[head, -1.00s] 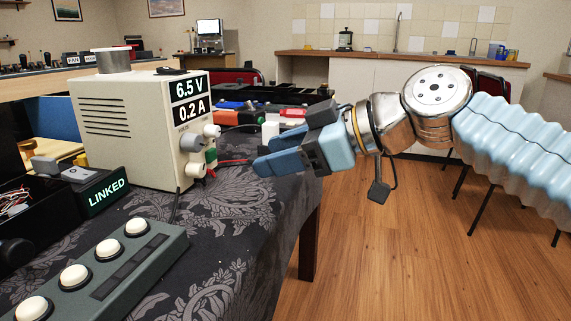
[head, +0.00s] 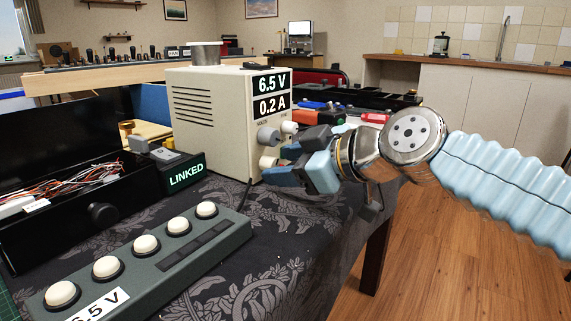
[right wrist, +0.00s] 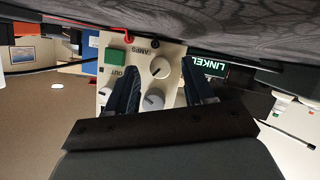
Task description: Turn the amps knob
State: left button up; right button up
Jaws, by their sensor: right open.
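The power supply (head: 215,125) is a cream box with displays reading 6.5 V and 0.2 A. The amps knob (right wrist: 160,68) is a pale round dial with a pointer line, beside its AMPS label in the right wrist view. It shows as the lower pale knob (head: 267,162) in the head view. A grey knob (right wrist: 153,101) is next to it; it also shows in the head view (head: 267,136). My right gripper (head: 279,164) is open at the panel, its fingers (right wrist: 160,76) on either side of the amps knob in the wrist picture. I cannot tell whether they touch it. My left gripper is out of view.
A green button (right wrist: 116,57) lies beside the amps knob. A button box (head: 150,262) with white buttons, a LINKED box (head: 186,174) and an open black case (head: 60,215) stand on the patterned cloth. Tool trays (head: 370,100) lie behind my right arm.

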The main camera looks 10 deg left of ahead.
jog(key=shift+w+a+f, duration=0.1)
jog(key=shift+a+f, duration=0.05)
jog(key=shift+a, duration=0.1)
grip_shut()
